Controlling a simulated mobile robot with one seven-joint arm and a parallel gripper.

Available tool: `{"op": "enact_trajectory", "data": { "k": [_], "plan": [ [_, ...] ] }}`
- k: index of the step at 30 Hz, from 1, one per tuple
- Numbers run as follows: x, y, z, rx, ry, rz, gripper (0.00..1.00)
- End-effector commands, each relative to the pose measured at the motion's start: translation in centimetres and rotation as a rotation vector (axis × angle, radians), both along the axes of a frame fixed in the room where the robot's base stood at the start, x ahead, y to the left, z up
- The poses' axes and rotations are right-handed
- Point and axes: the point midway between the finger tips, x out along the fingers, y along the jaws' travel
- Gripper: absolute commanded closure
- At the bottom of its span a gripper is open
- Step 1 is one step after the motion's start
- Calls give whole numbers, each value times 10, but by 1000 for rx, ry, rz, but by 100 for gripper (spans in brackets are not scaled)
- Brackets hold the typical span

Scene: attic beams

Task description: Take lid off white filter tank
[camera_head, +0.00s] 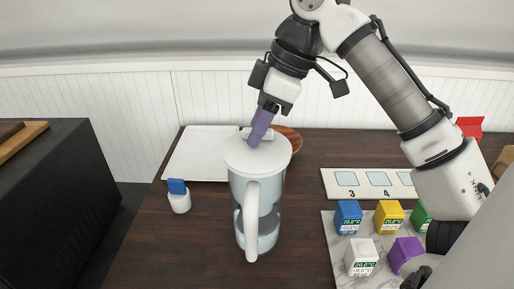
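The white filter tank (265,211) stands upright on the dark wooden table, a clear-sided jug with a white handle facing me. Its white lid (272,157) sits on top. My gripper (257,138) reaches down from above at a tilt, its purple fingers at the far part of the lid. The fingertips look to be at or just above the lid; I cannot tell whether they touch it. Only one finger shows clearly, so whether the gripper is open or shut is not visible.
A white board (190,155) and a round wooden plate (292,138) lie behind the tank. A small white cup with a blue item (179,200) stands left. Several coloured cubes (361,257) sit on a marble board at right, before a numbered strip (336,192).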

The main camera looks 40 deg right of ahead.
Motion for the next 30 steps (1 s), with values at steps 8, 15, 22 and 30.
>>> {"op": "enact_trajectory", "data": {
  "k": [8,15,22,30],
  "plan": [
    [0,0,0,0,0,0,95],
    [0,0,0,0,0,0,100],
    [1,0,15,0,-1,0,100],
    [0,-1,70,-4,2,-5,100]
  ]
}}
